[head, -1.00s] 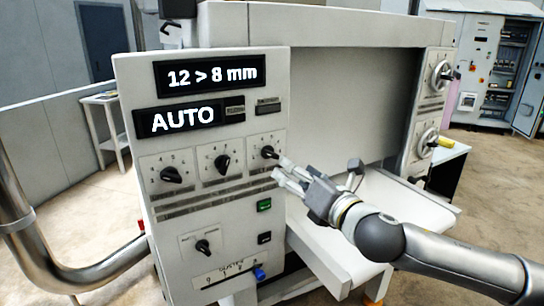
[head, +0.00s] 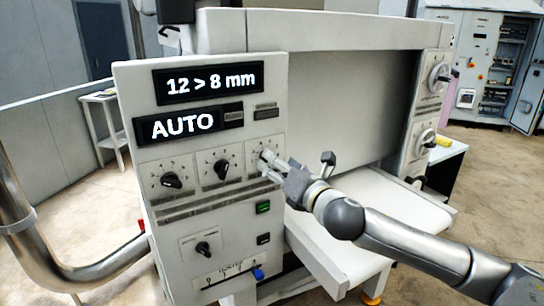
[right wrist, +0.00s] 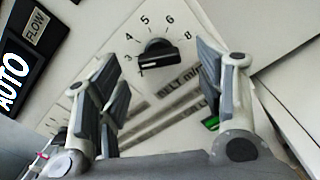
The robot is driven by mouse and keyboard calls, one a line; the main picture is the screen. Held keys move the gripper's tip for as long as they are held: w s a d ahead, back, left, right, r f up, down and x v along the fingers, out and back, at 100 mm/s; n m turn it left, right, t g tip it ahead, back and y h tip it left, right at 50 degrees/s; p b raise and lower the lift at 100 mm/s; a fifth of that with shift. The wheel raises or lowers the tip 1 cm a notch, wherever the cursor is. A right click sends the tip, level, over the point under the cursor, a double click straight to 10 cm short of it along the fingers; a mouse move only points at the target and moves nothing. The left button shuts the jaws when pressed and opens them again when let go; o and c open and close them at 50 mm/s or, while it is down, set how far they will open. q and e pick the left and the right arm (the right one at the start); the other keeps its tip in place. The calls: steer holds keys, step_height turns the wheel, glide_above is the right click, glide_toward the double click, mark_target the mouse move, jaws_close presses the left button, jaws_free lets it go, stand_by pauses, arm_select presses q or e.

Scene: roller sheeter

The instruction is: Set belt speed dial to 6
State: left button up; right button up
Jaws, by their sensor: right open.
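The belt speed dial (right wrist: 158,52) is a black knob on a white plate with numbers from 3 to 8 around it and a "BELT" label beneath. It is the rightmost of three dials in the head view, now mostly hidden behind my right gripper (head: 267,164). In the right wrist view my right gripper (right wrist: 158,72) is open, with the knob showing between its two fingers. No finger clearly touches the knob. The exact number the knob points to is hard to tell. My left gripper is not in view.
The control panel (head: 135,110) carries two more dials (head: 171,181) (head: 222,170), a display reading AUTO (head: 182,125) and a green button (head: 263,207). A white conveyor bed (head: 375,205) lies beneath my right arm.

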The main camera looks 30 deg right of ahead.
steer(key=w+p, duration=0.1)
steer(key=w, duration=0.2)
steer(key=shift+w+d, duration=0.1)
steer(key=shift+w, duration=0.25)
steer(key=c, duration=1)
